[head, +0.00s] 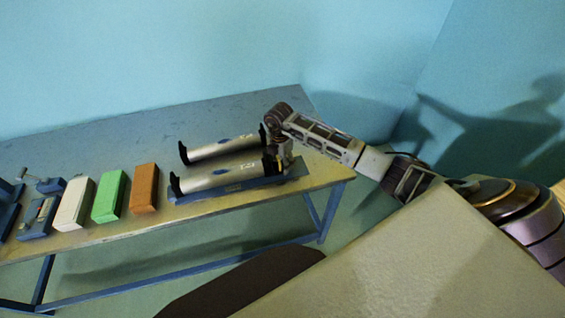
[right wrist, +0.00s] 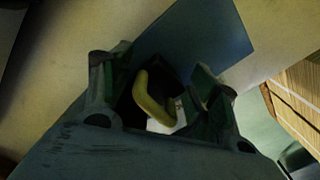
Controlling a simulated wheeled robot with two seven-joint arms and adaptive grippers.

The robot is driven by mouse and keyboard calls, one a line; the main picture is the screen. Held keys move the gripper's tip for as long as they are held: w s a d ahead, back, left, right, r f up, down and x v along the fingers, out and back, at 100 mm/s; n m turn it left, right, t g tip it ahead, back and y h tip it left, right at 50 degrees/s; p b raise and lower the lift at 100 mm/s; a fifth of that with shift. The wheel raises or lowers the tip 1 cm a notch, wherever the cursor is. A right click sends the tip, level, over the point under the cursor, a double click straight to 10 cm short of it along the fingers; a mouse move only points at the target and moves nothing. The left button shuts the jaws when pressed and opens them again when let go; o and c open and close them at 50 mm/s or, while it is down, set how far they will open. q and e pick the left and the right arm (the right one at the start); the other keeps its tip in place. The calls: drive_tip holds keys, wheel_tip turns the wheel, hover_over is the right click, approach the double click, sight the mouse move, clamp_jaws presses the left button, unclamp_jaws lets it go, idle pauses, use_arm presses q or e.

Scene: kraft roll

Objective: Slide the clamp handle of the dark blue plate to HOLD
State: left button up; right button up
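The dark blue plate (head: 240,187) lies along the front edge of the table, under the nearer silver cylinder (head: 222,176). Part of it also shows in the right wrist view (right wrist: 200,42). My right gripper (head: 284,162) is low over the plate's right end. In the right wrist view its two fingers (right wrist: 155,88) stand wide apart, with the yellow clamp handle (right wrist: 153,98) between them. I see gaps between the handle and both fingers. The HOLD marking cannot be made out. My left gripper is not in view.
A second silver cylinder (head: 222,147) with black ends lies behind the first. To the left stand a brown block (head: 145,188), a green block (head: 110,197), a white block (head: 74,204) and a blue device (head: 40,218). The table's back part (head: 100,135) is clear.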

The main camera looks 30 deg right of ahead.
sight(278, 157)
drive_tip(key=shift+o, duration=0.6)
drive_tip(key=shift+a, duration=0.95)
drive_tip(key=shift+r, duration=0.15)
drive_tip(key=shift+w+d+r, duration=0.15)
drive_tip(key=shift+d+r, duration=0.05)
drive_tip(key=shift+r, duration=0.65)
drive_tip(key=r, duration=0.4)
drive_tip(key=shift+d+r, duration=0.3)
drive_tip(key=shift+d, duration=0.05)
drive_tip(key=shift+d+r, duration=0.35)
drive_tip(key=shift+r, duration=0.35)
drive_tip(key=shift+d, duration=0.1)
drive_tip(key=shift+s+f, duration=0.1)
drive_tip(key=shift+s, duration=0.1)
